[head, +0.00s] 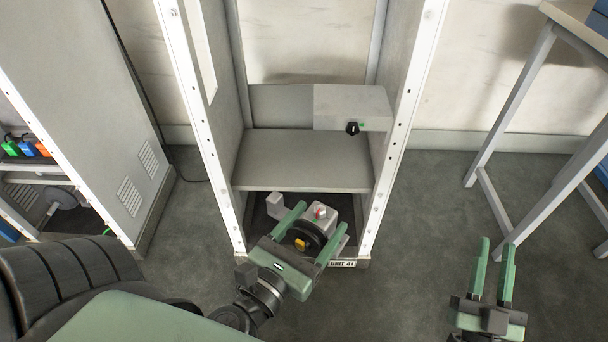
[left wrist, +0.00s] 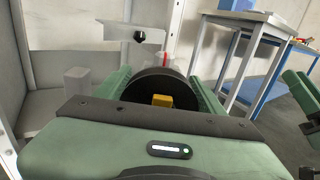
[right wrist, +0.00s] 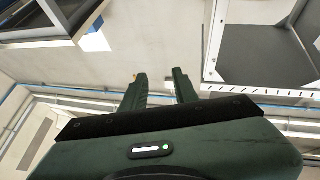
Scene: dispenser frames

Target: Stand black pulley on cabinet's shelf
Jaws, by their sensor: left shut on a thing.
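A black pulley (head: 310,233) with a yellow block at its middle is held between the fingers of my left gripper (head: 318,217), which is shut on it. In the left wrist view the pulley (left wrist: 150,86) shows as a dark disc facing the camera. The open cabinet (head: 229,90) stands ahead, with a bare grey shelf (head: 300,160) across it. In the head view the gripper and pulley appear below the shelf's front edge, at the cabinet's bottom opening. My right gripper (head: 494,245) is open and empty, to the right of the cabinet.
A grey box with a black knob (head: 352,128) sits at the back right above the shelf. Grey blocks, one with a red part (head: 320,211), are in the cabinet's bottom. Another cabinet (head: 85,90) stands left, and a metal-legged table (head: 510,105) right.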

